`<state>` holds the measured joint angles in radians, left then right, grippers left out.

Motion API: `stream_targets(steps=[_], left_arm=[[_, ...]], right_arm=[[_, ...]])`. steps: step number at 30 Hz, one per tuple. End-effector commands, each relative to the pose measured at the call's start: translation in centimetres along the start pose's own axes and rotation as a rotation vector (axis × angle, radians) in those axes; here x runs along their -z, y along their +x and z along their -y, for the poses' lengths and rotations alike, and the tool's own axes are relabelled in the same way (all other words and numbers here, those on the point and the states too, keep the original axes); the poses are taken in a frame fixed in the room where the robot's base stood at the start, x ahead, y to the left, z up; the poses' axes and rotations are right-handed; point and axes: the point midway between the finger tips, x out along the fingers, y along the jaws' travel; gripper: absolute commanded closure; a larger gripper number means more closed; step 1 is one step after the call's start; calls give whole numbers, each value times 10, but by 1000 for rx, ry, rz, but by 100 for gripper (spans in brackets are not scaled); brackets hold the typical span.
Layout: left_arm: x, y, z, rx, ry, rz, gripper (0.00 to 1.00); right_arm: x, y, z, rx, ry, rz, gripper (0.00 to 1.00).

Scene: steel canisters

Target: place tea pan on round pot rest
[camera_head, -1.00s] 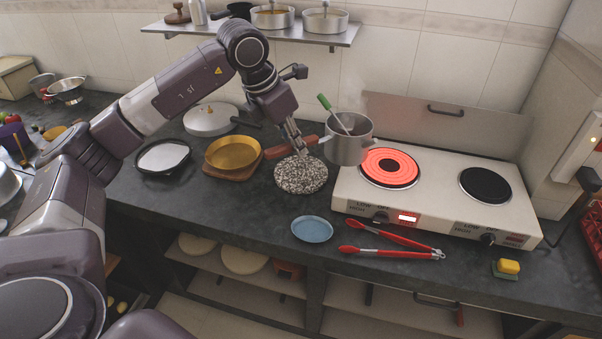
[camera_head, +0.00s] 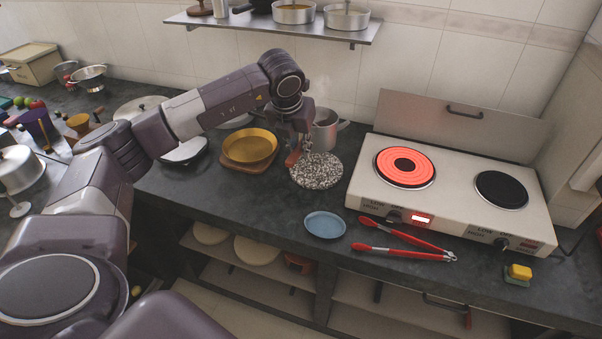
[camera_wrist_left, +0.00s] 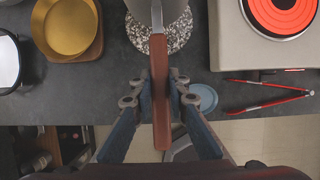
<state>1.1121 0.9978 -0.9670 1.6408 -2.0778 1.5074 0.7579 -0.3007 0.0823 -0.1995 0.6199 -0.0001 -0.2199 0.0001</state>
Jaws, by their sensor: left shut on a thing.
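The tea pan (camera_head: 326,132) is a grey steel pot with a brown wooden handle (camera_wrist_left: 160,95). My left gripper (camera_head: 303,143) is shut on that handle; in the wrist view its fingers (camera_wrist_left: 160,90) press it from both sides. The round pot rest (camera_head: 317,173) is a speckled black and white disc on the counter. In the wrist view the pan (camera_wrist_left: 172,8) overlaps the far part of the rest (camera_wrist_left: 178,42). In the head view the pan shows behind the rest, partly hidden by the gripper. Whether it touches the rest cannot be told. My right gripper is not in view.
The two-plate stove (camera_head: 447,190) stands right, its left burner (camera_head: 405,167) glowing red. A yellow pan (camera_head: 249,146) on a wooden board is left of the rest. A blue plate (camera_head: 325,225) and red tongs (camera_head: 405,240) lie in front. A shelf (camera_head: 270,26) hangs above.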

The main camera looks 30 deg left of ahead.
Motion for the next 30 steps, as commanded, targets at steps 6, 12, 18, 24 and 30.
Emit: stream_targets(steps=[6, 12, 18, 24, 30], left_arm=[[16, 40, 0, 2, 0, 4, 100], [22, 57, 0, 3, -1, 6, 100], [32, 80, 0, 1, -1, 3, 100], [38, 96, 0, 2, 0, 6, 100], [42, 99, 0, 0, 1, -4, 84]], right_arm=[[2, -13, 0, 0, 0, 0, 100], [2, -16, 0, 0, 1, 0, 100], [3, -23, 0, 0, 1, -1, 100], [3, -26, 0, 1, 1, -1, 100], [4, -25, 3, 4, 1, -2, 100]])
